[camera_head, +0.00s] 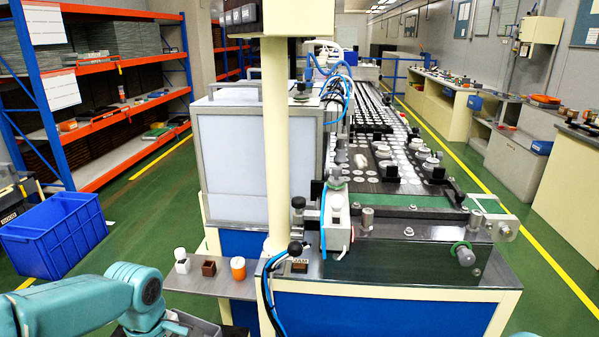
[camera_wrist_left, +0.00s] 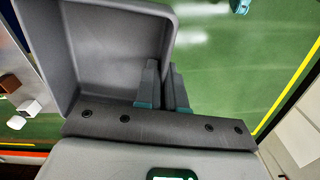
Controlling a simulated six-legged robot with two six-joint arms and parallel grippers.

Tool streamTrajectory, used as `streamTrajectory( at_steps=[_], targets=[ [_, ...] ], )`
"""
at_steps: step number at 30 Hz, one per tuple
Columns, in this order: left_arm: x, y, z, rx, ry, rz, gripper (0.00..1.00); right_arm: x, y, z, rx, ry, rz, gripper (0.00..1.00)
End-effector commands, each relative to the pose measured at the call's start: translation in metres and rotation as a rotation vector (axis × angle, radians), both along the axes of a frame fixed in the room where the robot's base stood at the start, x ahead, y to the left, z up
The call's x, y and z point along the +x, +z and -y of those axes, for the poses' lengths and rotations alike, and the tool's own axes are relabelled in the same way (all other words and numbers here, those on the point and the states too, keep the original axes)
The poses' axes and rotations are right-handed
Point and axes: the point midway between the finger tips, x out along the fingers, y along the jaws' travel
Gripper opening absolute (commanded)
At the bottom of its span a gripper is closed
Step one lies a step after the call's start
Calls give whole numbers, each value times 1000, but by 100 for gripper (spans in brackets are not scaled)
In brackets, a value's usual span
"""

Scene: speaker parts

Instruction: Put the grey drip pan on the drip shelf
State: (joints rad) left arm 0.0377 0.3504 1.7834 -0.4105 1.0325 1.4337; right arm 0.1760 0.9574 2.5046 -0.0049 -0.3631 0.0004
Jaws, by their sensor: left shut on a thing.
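The grey drip pan (camera_wrist_left: 112,45) is a shallow tray with raised walls and fills the upper left of the left wrist view. My left gripper (camera_wrist_left: 162,68) is shut on its side wall, one finger inside and one outside. In the head view the pan (camera_head: 204,327) shows partly at the bottom edge, beside my left gripper (camera_head: 168,326). A flat grey shelf (camera_head: 218,286), which looks like the drip shelf, juts from the machine's left side, just beyond the pan. My right gripper is not in view.
The shelf's front strip is bare. A cream post (camera_head: 276,150) rises right of it. A blue crate (camera_head: 55,235) stands on the floor at left.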

Motion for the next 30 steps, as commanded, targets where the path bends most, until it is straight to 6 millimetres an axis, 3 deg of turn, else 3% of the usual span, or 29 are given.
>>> streamTrajectory(
  at_steps=[1,6,11,15,21,30],
  targets=[
    [1,13,12,0,-68,-2,0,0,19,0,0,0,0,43],
    [4,23,49,0,-421,-3,0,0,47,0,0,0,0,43],
    [5,17,69,-2,-788,-3,0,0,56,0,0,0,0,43],
    [8,9,71,-1,-1038,-1,0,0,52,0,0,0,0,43],
    [11,9,72,-1,-1230,0,0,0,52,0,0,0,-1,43],
    [11,9,71,0,-1257,-1,0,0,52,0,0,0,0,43]
  ],
)
